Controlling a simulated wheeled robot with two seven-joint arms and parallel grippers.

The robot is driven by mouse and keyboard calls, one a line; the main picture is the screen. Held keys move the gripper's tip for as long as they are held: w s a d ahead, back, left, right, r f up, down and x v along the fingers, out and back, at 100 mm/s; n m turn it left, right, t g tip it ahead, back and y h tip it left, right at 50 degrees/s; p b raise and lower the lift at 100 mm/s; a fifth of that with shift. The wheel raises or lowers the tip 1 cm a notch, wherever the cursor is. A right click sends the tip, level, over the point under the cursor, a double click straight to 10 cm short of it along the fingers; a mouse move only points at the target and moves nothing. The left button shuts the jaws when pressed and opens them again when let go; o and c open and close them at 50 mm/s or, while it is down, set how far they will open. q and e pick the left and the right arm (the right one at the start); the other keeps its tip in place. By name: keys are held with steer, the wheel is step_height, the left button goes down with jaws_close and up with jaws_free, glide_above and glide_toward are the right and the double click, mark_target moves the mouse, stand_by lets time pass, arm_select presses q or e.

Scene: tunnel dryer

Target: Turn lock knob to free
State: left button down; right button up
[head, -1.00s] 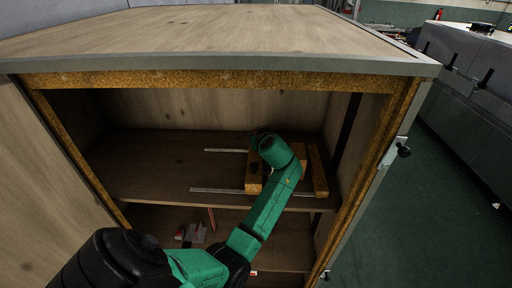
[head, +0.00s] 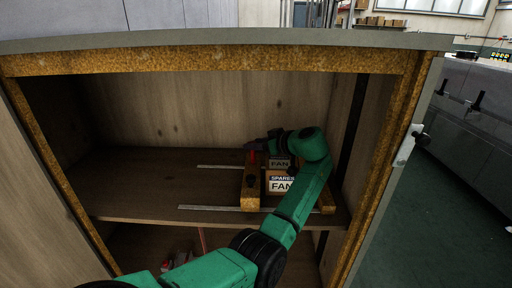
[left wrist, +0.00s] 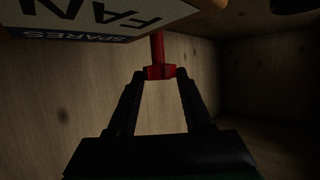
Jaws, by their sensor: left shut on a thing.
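A red T-shaped lock knob (left wrist: 158,50) shows in the left wrist view, its head between the tips of my left gripper (left wrist: 160,74). The fingers are shut on it. In the head view my left gripper (head: 258,147) is at the far end of a wooden bar (head: 250,188) on the cabinet shelf; a bit of red shows there. My own arm and hand partly hide the spot, so the knob's turn angle cannot be told. My right gripper is not in view.
A box labelled SPARES FAN (head: 281,183) sits right of the bar, close to my forearm. A second wooden bar (head: 327,203) stands further right. Metal rails (head: 215,208) run along the shelf (head: 140,185). The shelf's left part is clear. Cabinet side walls flank my arm.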

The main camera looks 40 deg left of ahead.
mark_target(272, 164)
arm_select(q)
steer(key=shift+c, duration=1.6)
jaws_free()
steer(key=shift+d, duration=0.3)
steer(key=b+v, duration=0.2)
steer(key=v, duration=0.5)
steer(key=shift+a, duration=0.1)
